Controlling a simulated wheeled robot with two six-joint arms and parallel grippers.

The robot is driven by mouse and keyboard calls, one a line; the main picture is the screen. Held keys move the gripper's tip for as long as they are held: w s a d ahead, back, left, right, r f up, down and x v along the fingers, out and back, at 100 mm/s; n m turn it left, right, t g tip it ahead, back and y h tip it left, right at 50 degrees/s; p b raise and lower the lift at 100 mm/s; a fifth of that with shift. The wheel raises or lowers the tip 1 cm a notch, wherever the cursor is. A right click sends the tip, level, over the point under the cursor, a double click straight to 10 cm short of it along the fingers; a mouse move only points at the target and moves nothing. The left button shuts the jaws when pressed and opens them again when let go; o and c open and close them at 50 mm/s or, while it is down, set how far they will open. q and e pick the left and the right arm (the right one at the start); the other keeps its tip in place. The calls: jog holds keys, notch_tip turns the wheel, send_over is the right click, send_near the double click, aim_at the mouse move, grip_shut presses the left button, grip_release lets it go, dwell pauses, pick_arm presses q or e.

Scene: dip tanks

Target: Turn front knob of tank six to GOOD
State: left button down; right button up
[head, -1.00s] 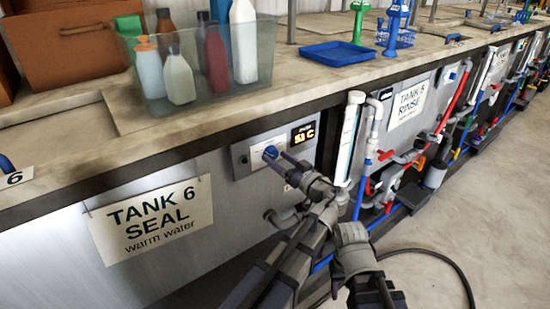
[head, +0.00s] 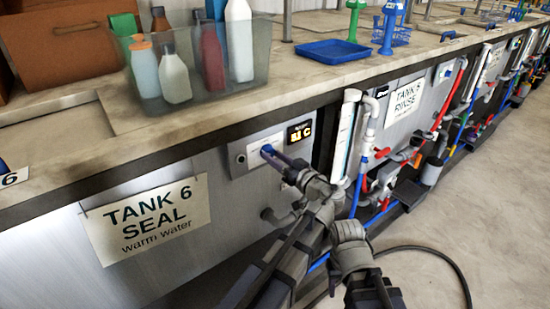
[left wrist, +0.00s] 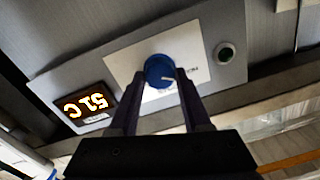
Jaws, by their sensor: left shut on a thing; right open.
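The blue front knob (head: 266,149) sits on a pale control panel (head: 240,160) of tank six, beside the "TANK 6 SEAL warm water" sign (head: 150,218). My left gripper (head: 272,153) is shut on the knob. In the left wrist view, its two dark fingers flank the blue knob (left wrist: 160,71), and a white pointer mark shows on the knob's face. The lettering around the knob is too small or covered to read. A lit display (left wrist: 86,103) beside it, inverted in that view, seems to read 51 C. My right gripper's fingers are not visible.
A dark round button (left wrist: 225,52) is on the panel's other side. Grey pipes and a white vertical tube (head: 345,135) stand right of the panel. A clear bin of bottles (head: 200,95) and a blue tray (head: 335,50) rest on the counter. A black hose lies on the floor.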

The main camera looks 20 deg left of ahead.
pick_arm(q)
jog(key=m, duration=0.5)
jog(key=shift+m, duration=0.4)
jog(key=m, duration=0.6)
jog(key=shift+m+b, duration=0.3)
jog(key=shift+b, duration=0.05)
jog(key=m, duration=0.5)
jog(key=shift+m+t, duration=0.3)
jog(key=shift+t, duration=0.1)
jog(key=m, duration=0.6)
jog(key=shift+a, duration=0.1)
jog(key=shift+m, duration=0.3)
jog(key=shift+c, duration=1.8)
grip_release()
jog(key=shift+s, duration=0.1)
